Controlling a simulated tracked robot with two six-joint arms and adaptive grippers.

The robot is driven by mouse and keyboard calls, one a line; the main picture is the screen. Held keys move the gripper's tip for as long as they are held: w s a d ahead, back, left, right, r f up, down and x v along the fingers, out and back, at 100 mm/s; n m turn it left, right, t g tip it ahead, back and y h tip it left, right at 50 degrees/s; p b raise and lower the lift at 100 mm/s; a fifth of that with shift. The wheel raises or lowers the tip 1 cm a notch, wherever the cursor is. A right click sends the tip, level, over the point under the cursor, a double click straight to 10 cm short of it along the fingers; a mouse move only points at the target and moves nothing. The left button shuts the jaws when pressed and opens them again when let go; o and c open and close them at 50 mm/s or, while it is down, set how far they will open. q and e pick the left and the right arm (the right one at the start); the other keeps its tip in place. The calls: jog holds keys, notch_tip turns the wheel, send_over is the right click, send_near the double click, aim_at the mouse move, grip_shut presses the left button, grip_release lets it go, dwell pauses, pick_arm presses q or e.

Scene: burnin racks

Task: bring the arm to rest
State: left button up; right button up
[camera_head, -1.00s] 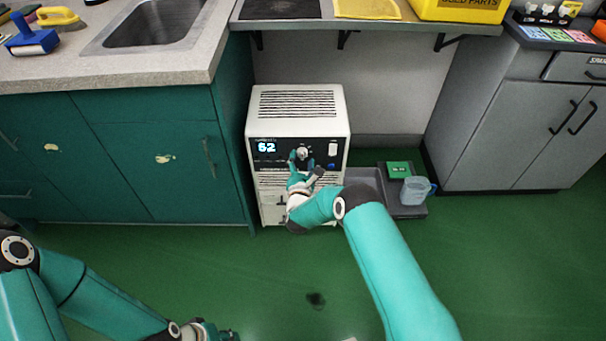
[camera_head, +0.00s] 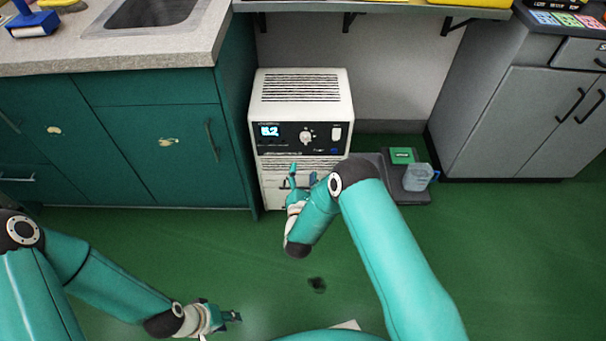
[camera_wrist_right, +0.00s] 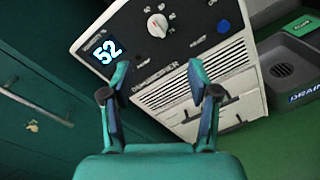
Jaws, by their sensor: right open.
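My right gripper (camera_head: 298,180) is in front of the lower half of a white dehumidifier (camera_head: 302,88), below its control panel. In the right wrist view its two fingers (camera_wrist_right: 160,88) are spread wide with nothing between them. My left gripper (camera_head: 232,316) hangs low over the green floor at the lower left, away from the furniture. Its fingers are too small to tell whether they are apart.
Right of the dehumidifier a grey drain tray (camera_head: 412,197) holds a clear jug (camera_head: 418,177) and a green box (camera_head: 401,155). Teal cabinets (camera_head: 160,150) stand left and grey cabinets (camera_head: 510,125) right. A dark spot (camera_head: 317,285) marks the open floor.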

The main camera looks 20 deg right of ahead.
dwell(0.3)
jog(key=d+r+m+h, duration=0.1)
jog(key=d+r, duration=0.3)
jog(key=d, duration=0.2)
jog(key=s+a+f+m+g+y, duration=0.3)
jog(key=s+f+m+g+y, duration=0.15)
jog(key=s+m, duration=0.55)
jog(key=s+a+f+m+g+y, duration=0.35)
jog(key=s+m+g, duration=0.3)
jog(key=s, duration=0.55)
jog(key=s+a+f+m+g+y, duration=0.3)
jog(key=s+a+f+m+g, duration=0.15)
jog(key=s+m, duration=0.55)
notch_tip(320, 180, up, 20)
jog(key=p, duration=1.9)
jog(key=shift+s+d+r, duration=0.2)
jog(key=shift+s+d, duration=0.15)
jog(key=shift+d, duration=0.1)
jog(key=shift+f+g, duration=0.1)
jog(key=shift+g, duration=0.15)
